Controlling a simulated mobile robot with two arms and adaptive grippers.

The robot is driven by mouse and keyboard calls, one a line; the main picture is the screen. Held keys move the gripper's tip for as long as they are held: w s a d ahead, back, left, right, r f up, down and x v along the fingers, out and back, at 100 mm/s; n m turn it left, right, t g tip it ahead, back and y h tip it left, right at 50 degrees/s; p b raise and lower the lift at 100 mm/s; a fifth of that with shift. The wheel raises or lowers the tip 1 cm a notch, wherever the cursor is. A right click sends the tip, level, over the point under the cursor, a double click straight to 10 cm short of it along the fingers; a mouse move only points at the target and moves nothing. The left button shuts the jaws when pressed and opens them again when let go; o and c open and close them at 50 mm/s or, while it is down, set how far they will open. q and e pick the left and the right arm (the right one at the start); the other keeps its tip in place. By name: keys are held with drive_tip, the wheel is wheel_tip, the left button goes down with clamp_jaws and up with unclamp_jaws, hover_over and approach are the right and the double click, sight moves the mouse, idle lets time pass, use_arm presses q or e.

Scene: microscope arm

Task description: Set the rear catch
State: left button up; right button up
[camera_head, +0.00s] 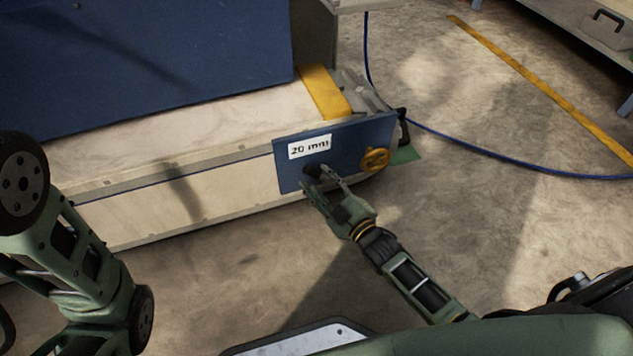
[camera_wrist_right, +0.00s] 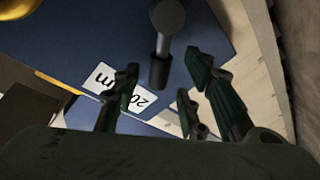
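A blue plate (camera_head: 345,150) with a "20 mm" label (camera_head: 310,147) is on the end of a long pale bench. A short dark lever with a rounded end (camera_head: 312,170) sticks out of the plate below the label. It also shows in the right wrist view (camera_wrist_right: 161,60). A black handle-like part (camera_head: 403,127) is at the plate's right end; I cannot tell which part is the rear catch. My right gripper (camera_head: 317,181) is open at the plate, its fingers (camera_wrist_right: 160,78) apart on either side of the dark lever, with gaps visible. My left gripper is out of view.
A yellow knob (camera_head: 375,159) is on the plate, right of my right gripper. A blue cable (camera_head: 480,143) runs across the floor to the right. The floor in front is clear.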

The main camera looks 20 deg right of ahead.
sight(317, 175)
drive_tip(key=shift+b+x, duration=0.35)
drive_tip(key=shift+x, duration=0.75)
clamp_jaws()
